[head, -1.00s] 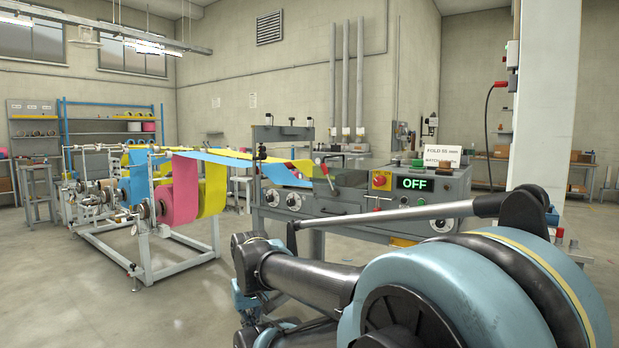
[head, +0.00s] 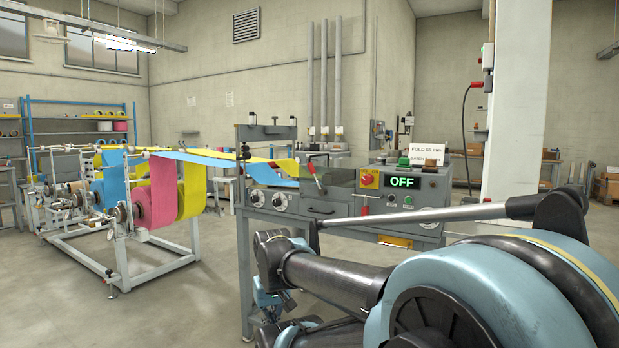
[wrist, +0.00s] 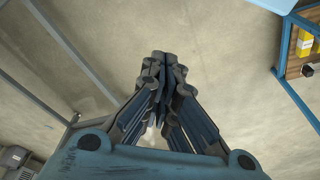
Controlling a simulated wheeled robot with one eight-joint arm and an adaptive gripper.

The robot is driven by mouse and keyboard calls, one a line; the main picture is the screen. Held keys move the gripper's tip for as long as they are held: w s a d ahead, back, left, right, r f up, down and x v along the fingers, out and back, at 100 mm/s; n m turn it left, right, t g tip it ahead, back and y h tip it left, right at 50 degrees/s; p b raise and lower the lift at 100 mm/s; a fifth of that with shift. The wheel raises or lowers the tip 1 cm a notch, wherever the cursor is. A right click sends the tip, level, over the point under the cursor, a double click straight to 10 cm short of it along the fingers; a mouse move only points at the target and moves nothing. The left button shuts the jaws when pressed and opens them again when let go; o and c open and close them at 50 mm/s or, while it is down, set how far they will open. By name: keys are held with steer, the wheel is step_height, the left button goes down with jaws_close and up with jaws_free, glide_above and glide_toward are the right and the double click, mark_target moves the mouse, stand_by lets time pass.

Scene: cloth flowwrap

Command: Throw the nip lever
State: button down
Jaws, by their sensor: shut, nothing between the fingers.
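A lever with a red knob (head: 313,172), which looks like the nip lever, stands tilted on top of the grey machine (head: 320,208), beside the clear cover. The pink, blue and yellow webs run into the machine to the left of the lever. My gripper (wrist: 164,66) shows in the wrist view with its dark fingers together and empty. Only wall and a shelf show beyond it there, and no lever. In the head view my own arm fills the lower right and hides the machine's lower right part. I cannot make out the fingertips there.
The machine's panel has a lit OFF display (head: 402,182), a red stop button (head: 369,180) and a FOLD sign (head: 423,151). An unwind stand (head: 150,251) with coloured rolls stands at left. Open floor lies in front of the stand. A white column (head: 514,110) rises behind at right.

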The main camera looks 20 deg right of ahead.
steer(key=w+d+r+n+h, duration=0.1)
steer(key=w+d+r+h, duration=0.3)
steer(key=w+d+r, duration=0.4)
steer(key=w+d+r+n+h, duration=0.1)
steer(key=w+d+r+h, duration=0.3)
steer(key=w, duration=0.5)
steer(key=w+d+r+n+h, duration=0.25)
steer(key=w+d+r, duration=0.25)
steer(key=w+r, duration=0.35)
steer(key=w+r+h, duration=0.2)
steer(key=w+h, duration=0.1)
steer(key=w, duration=0.6)
steer(key=w+a+r+n+h, duration=0.1)
steer(key=w+h, duration=0.3)
steer(key=w, duration=0.5)
steer(key=w+r+h, duration=0.3)
steer(key=w+r, duration=0.1)
steer(key=w, duration=0.5)
steer(key=shift+w+a, duration=0.35)
steer(key=shift+w, duration=0.05)
steer(key=shift+n, duration=0.25)
